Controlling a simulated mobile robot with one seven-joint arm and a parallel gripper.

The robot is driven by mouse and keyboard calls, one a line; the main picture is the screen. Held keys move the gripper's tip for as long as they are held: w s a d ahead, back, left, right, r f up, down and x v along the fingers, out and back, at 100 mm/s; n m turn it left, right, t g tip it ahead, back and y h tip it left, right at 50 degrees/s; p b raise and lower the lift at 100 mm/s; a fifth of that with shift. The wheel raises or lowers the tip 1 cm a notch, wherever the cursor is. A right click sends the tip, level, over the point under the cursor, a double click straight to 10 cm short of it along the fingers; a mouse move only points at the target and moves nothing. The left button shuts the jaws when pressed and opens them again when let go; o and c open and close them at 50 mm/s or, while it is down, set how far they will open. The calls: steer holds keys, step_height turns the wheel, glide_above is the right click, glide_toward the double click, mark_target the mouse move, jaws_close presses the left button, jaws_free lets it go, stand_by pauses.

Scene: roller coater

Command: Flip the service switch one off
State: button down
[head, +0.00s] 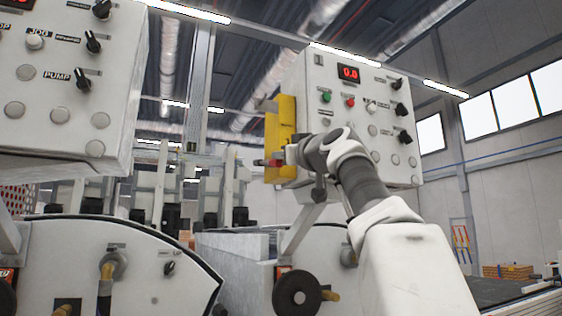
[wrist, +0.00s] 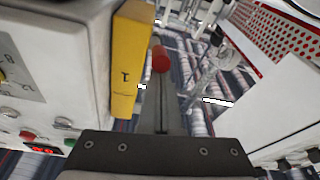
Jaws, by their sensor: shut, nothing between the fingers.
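The service switch is a yellow box (head: 283,125) on the left side of the far control cabinet, with a red knob (head: 275,163) low on it. In the wrist view the yellow box (wrist: 131,65) bears a "1", and the red knob (wrist: 161,58) is beside its right edge. My gripper (head: 287,156) is shut and empty, close to the knob. In the wrist view its fingers (wrist: 160,92) lie right at the knob; I cannot tell whether they touch it. The switch's lever position is partly hidden by my gripper.
The far cabinet (head: 330,90) carries a red display, buttons and black knobs close to my arm. Another control cabinet (head: 70,75) stands at the left. A black handwheel (head: 298,294) is below. Open space lies between the cabinets.

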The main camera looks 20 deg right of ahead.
steer(key=shift+w+f+b, duration=0.25)
steer(key=shift+f+b, duration=0.35)
steer(key=shift+f, duration=0.25)
steer(key=shift+w+f+b, duration=0.2)
steer(key=shift+f+b, duration=0.45)
steer(key=shift+f, duration=0.2)
steer(key=shift+w+f+b, duration=0.25)
steer(key=shift+f+b, duration=0.35)
steer(key=shift+f, duration=0.25)
steer(key=s+a+r+p, duration=0.1)
steer(key=s+r+p, duration=0.1)
steer(key=s+r, duration=0.15)
steer(key=s+f+b, duration=0.5)
steer(key=f+b, duration=0.1)
steer(key=b, duration=0.1)
steer(key=shift+s+d+f+b, duration=0.25)
steer(key=shift+s+f+b, duration=0.05)
steer(key=shift+s+f, duration=0.1)
